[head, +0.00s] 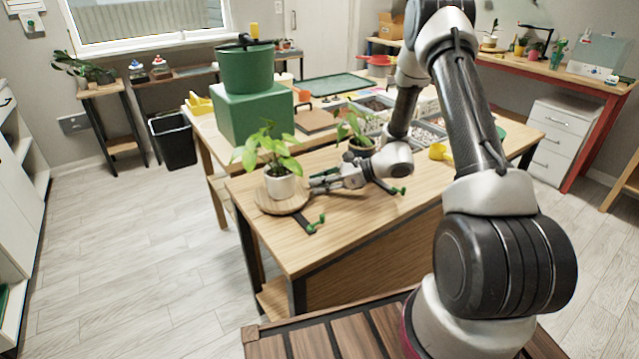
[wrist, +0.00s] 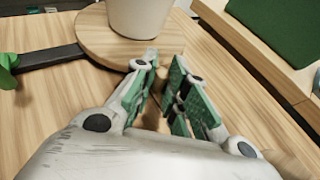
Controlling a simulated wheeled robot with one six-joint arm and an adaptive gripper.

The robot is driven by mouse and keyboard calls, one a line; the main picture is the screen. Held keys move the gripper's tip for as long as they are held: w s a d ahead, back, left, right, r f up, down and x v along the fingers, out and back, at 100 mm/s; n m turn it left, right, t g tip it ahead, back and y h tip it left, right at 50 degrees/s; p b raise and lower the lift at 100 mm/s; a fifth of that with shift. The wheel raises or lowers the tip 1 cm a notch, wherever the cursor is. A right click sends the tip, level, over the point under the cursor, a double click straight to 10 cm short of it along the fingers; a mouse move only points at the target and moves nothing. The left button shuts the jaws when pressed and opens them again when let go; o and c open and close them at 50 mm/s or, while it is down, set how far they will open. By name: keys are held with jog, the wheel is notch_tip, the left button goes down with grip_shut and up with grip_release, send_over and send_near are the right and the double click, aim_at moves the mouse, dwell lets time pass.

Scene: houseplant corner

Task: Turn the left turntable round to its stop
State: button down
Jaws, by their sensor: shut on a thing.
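The left turntable (head: 265,204) is a round wooden disc near the desk's left corner. A white pot (head: 281,187) with a leafy green plant stands upright on it. The disc (wrist: 100,47) and the pot's lower part (wrist: 137,15) also show at the top of the wrist view. My gripper (head: 314,184) reaches in from the right at the disc's edge. In the wrist view, its green-padded fingers (wrist: 164,82) are close together at the rim, shut on a part of the turntable. The gripped part is mostly hidden between the fingers.
A black bar with a green end (head: 312,226) lies in front of the disc; its green end (wrist: 8,68) is at left in the wrist view. Another green end (head: 396,190) is right of my gripper. A second potted plant (head: 360,143) stands behind. A green block (head: 250,117) stands farther back.

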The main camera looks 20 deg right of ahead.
jog(key=shift+w+n, duration=0.3)
jog(key=shift+w, duration=0.05)
jog(key=shift+n+g+y, duration=0.4)
jog(key=shift+n+g, duration=0.1)
jog(key=shift+g, duration=0.3)
jog(key=w, duration=0.2)
jog(key=w+a, duration=0.1)
jog(key=w, duration=0.1)
jog(key=c, duration=1.5)
grip_release()
jog(key=shift+o, duration=0.2)
jog(key=v, duration=1.2)
